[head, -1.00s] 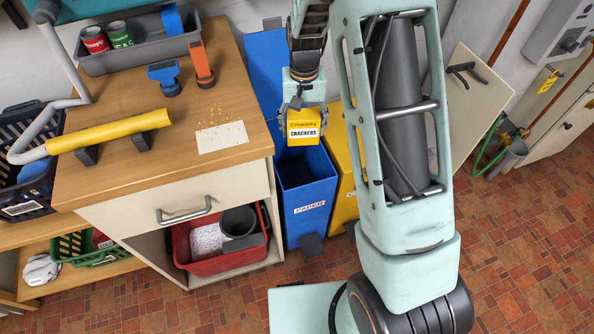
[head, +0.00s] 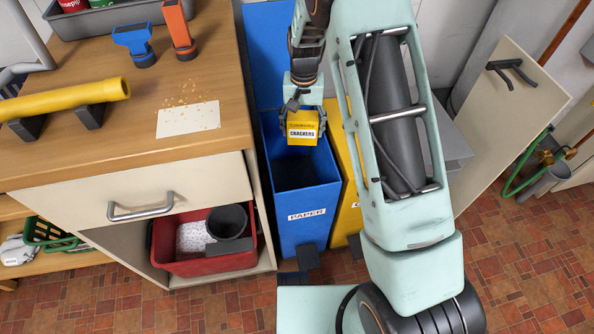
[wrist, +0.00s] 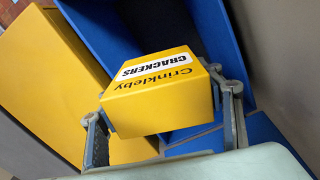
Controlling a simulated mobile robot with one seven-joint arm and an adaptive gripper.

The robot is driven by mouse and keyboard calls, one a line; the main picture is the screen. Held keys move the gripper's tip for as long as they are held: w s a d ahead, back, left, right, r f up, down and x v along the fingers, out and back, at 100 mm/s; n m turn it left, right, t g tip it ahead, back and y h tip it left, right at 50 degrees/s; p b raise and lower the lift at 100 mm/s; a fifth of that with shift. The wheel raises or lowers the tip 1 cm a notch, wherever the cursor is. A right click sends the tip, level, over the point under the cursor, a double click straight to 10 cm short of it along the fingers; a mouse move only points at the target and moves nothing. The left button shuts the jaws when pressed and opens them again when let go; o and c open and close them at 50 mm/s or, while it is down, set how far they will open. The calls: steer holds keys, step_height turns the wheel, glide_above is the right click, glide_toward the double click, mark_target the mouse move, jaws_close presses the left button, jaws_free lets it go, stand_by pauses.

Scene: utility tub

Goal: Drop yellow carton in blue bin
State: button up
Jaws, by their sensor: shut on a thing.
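The yellow carton (head: 302,128), labelled "CRACKERS", is held by my gripper (head: 303,112) over the open top of the blue bin (head: 307,215), which is labelled "PAPER". In the wrist view the fingers of my gripper (wrist: 165,120) grip the yellow carton (wrist: 165,88) on two sides, and the blue bin (wrist: 215,30) shows behind it. The bin's raised blue lid (head: 268,50) stands against the wall. The dark inside of the bin shows below the carton; its bottom is not clear.
A yellow bin (head: 346,205) stands right of the blue bin, partly hidden by my arm. A wooden counter (head: 190,80) with a drawer is at the left. A red tub (head: 205,258) sits on the shelf under the drawer. Tiled floor is free at the right.

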mark_target(303, 115)
steer(key=shift+f+b, duration=2)
steer(key=shift+f, duration=1)
steer(key=o, duration=1.1)
steer(key=shift+o, duration=0.2)
steer(key=shift+r, duration=0.1)
step_height(303, 115, up, 12)
steer(key=shift+f, duration=0.1)
